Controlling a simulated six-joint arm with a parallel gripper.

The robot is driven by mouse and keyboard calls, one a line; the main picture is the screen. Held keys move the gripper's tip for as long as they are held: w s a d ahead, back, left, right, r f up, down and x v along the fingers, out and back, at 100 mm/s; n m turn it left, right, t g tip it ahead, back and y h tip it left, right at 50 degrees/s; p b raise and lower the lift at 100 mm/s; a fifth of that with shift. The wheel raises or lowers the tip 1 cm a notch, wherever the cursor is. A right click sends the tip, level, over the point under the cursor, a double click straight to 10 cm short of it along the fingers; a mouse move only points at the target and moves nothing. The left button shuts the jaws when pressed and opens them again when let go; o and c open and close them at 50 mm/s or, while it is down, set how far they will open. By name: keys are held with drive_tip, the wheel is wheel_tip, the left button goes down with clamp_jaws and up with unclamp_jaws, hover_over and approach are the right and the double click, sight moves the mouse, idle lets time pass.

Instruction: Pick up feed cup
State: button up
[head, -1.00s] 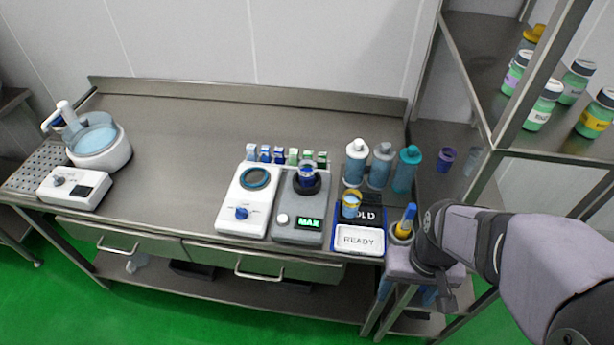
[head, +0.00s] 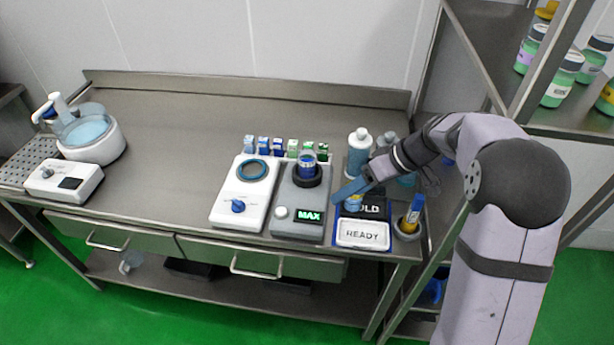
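No label marks the feed cup. A small blue cup with a yellow rim (head: 354,203) stands on the dark HOLD pad (head: 373,208), partly hidden by my gripper. Another small blue cup (head: 307,165) sits in the dark ring of the grey device with the green MAX display. My gripper (head: 340,198) has blue fingers and reaches in from the right, just above and beside the yellow-rimmed cup. Whether it touches that cup, or how far its fingers are apart, I cannot tell.
A white READY tray (head: 362,234) lies in front of the HOLD pad. A holder with a yellow and blue tool (head: 411,219) stands at right. Bottles (head: 359,152) stand behind, partly covered by my arm. A white device with a ring (head: 244,194) is left; the table's middle-left is clear.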

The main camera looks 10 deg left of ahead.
sight(315, 158)
drive_tip(key=w+a+f+n+y, duration=0.1)
drive_tip(key=w+a+n, duration=0.1)
drive_tip(key=w+a, duration=0.1)
drive_tip(key=w+a+n+t+y+p, duration=0.1)
drive_tip(key=w+a+n+y, duration=0.1)
drive_tip(key=w+a, duration=0.2)
drive_tip(key=w+a+f+n+y, duration=0.1)
drive_tip(key=w+a+n, duration=0.2)
drive_tip(key=w, duration=0.4)
drive_tip(key=shift+a+f+t+y+p, duration=0.3)
drive_tip(key=shift+a+f+t+y, duration=0.1)
drive_tip(key=shift+a, duration=0.1)
drive_tip(key=shift+a+f, duration=0.3)
drive_tip(key=shift+a, duration=0.05)
clamp_jaws()
drive_tip(key=shift+r, duration=0.1)
wheel_tip(315, 158, up, 10)
drive_tip(key=b, duration=0.3)
drive_tip(key=shift+b, duration=0.4)
